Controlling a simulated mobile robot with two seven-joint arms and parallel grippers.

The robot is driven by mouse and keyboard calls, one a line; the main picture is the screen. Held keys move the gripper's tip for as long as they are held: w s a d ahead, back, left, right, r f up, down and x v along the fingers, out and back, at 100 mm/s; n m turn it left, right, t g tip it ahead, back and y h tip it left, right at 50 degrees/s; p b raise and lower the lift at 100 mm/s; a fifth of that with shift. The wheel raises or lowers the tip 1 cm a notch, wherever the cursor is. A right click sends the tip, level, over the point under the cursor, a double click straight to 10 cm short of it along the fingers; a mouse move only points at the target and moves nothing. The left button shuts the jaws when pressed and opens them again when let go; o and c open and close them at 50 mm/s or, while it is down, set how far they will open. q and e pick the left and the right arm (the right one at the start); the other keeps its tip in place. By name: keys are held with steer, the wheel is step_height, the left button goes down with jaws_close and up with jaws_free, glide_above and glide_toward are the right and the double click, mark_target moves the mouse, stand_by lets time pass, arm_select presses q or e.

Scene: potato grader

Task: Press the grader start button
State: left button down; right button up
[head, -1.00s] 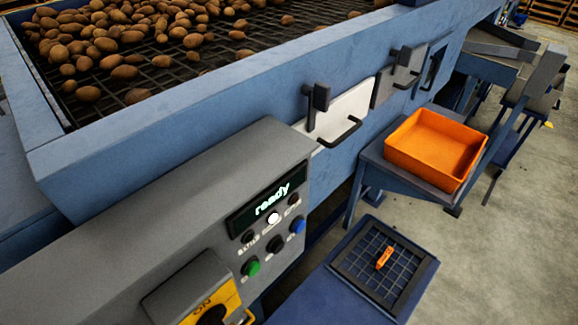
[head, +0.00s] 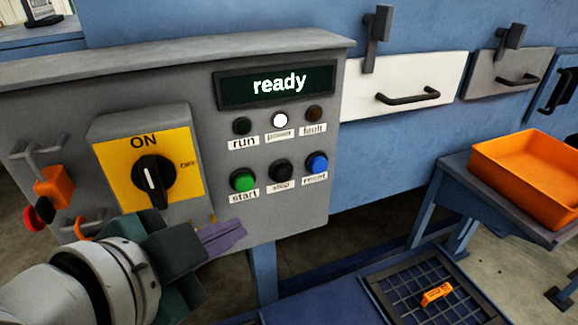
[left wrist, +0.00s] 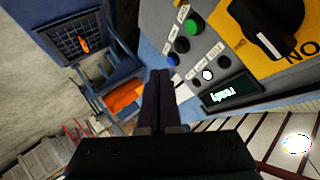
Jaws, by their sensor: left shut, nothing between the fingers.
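The green start button (head: 243,180) is on the grey control panel (head: 70,110), below the dark run lamp and above a "start" label. It also shows in the left wrist view (left wrist: 193,26). My left gripper (head: 225,238) comes in from the lower left, with its purple fingers shut and empty. In the head view its tips are just below the start label; I cannot tell their gap from the panel. In the left wrist view its fingers (left wrist: 159,78) point up the picture. The display (head: 278,84) reads "ready" and the white power lamp (head: 280,120) is lit.
The black stop button (head: 281,171) and blue reset button (head: 317,163) are right of start. The yellow rotary switch (head: 153,178) points towards ON. An orange lockout piece (head: 53,188) is at the far left. An orange tray (head: 530,175) stands at right.

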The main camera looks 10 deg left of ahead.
mark_target(244, 183)
arm_select(q)
steer(key=w+d+f+m+t+b, duration=0.2)
steer(key=w+f+m+t+b, duration=0.1)
steer(key=f+b, duration=0.4)
steer(key=shift+w+t+b, duration=0.3)
steer(key=shift+w+b, duration=0.3)
steer(key=shift+w, duration=0.05)
arm_select(e)
step_height(244, 183, down, 11)
steer(key=shift+d+r, duration=0.1)
steer(key=shift+r, duration=0.1)
arm_select(q)
steer(key=w+a+b, duration=0.3)
steer(key=w+a, duration=0.2)
steer(key=w, duration=0.2)
steer(key=shift+w, duration=0.15)
arm_select(e)
steer(key=shift+f, duration=1.75)
arm_select(q)
steer(key=shift+w, duration=0.15)
